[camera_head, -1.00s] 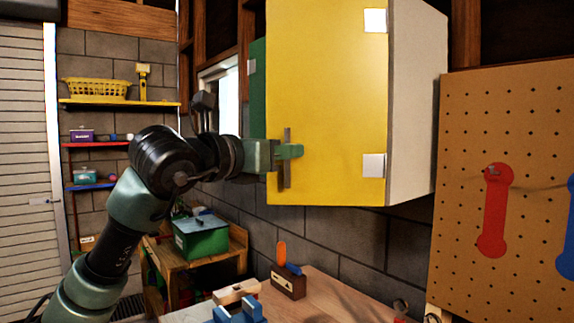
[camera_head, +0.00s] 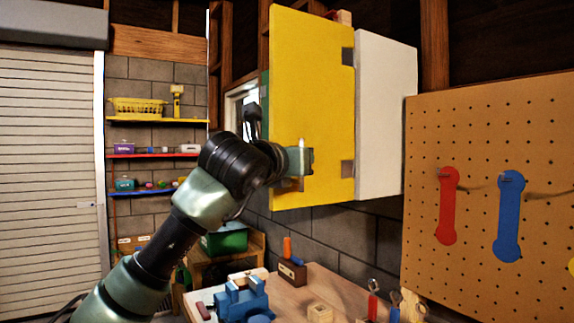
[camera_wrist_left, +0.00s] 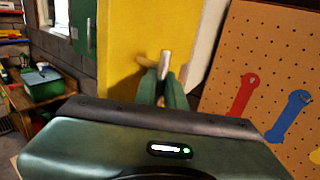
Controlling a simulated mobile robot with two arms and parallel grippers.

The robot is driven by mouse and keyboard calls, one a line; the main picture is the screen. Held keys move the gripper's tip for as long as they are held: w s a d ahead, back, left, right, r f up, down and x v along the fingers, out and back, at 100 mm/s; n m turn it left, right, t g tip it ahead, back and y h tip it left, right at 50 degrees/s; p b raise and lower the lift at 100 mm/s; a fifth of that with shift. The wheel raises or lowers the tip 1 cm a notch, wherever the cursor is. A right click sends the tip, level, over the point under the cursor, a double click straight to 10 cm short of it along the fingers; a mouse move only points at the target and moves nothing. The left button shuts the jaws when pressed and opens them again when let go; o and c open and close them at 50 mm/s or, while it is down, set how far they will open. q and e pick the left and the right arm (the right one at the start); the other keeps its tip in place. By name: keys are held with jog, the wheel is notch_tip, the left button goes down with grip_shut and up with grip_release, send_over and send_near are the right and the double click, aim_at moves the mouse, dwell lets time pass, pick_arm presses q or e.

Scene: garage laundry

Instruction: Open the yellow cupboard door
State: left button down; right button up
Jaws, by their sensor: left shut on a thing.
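The yellow cupboard door (camera_head: 312,100) hangs at upper middle, joined by two metal hinges along its right edge to the white cupboard side (camera_head: 385,120). The door stands at an angle, its left edge toward me, and looks partly swung out. My left gripper (camera_head: 306,161) is at the door's lower part, shut on the handle. The wrist view shows the green fingers (camera_wrist_left: 162,90) around the upright metal handle (camera_wrist_left: 166,62), in front of the yellow door (camera_wrist_left: 135,35). The cupboard's inside is hidden behind the door. My right gripper is not in view.
A pegboard (camera_head: 425,200) with a red wrench shape (camera_head: 447,207) and a blue one (camera_head: 510,218) is at right. Below is a workbench (camera_head: 335,285) with a blue vise (camera_head: 243,298) and a tool block (camera_head: 293,269). Shelves and a roller door are at left.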

pick_arm(q)
jog(key=shift+s+d+r+y, duration=0.1)
jog(key=shift+s+d+y, duration=0.1)
jog(key=shift+y, duration=0.1)
jog(key=c, duration=1.8)
grip_release()
jog(key=o, duration=0.3)
jog(key=shift+w+d, duration=0.1)
